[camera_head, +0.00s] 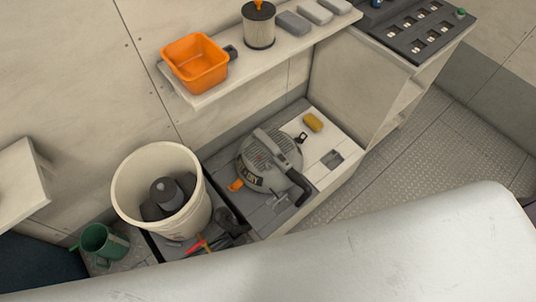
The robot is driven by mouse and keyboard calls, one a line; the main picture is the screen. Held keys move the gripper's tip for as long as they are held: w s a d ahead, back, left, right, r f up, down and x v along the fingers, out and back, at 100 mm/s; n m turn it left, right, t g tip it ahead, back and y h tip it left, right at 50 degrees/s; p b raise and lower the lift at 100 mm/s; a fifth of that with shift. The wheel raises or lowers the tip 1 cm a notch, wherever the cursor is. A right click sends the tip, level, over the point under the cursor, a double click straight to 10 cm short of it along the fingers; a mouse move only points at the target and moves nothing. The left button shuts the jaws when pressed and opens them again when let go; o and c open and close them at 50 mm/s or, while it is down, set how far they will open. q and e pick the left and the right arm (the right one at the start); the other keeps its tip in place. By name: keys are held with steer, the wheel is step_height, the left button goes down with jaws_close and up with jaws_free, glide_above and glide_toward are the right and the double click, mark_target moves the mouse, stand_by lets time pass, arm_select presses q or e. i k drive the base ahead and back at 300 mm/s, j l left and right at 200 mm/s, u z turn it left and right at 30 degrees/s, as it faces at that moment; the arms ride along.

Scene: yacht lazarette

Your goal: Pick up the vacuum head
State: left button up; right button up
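The vacuum head (265,163) is a round grey unit with a handle across its top, dark lettering on its side and an orange latch at its lower left. It rests on the low bench (345,135), right of the white bucket. A black curved hose piece (298,187) is at its right side. Neither of my grippers is in view.
The white bucket (128,193) holds dark cylindrical items. Tools (205,243) lie beside it, and a green watering can or mug (101,243) stands left. A shelf (285,52) above carries an orange tub (195,63) and a canister (259,28). A yellow sponge-like block (313,122) lies behind the vacuum head.

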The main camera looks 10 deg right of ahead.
mark_target(262, 146)
steer(key=u, duration=0.85)
steer(key=z, duration=1.3)
steer(key=i+l, duration=0.3)
steer(key=l, duration=0.15)
steer(key=i+l+u, duration=0.15)
steer(key=l+u, duration=0.2)
steer(key=i+l+u, duration=0.1)
steer(key=l+u, duration=0.3)
steer(key=i+l+u, duration=0.1)
steer(key=l+u, duration=0.25)
steer(key=j, duration=0.1)
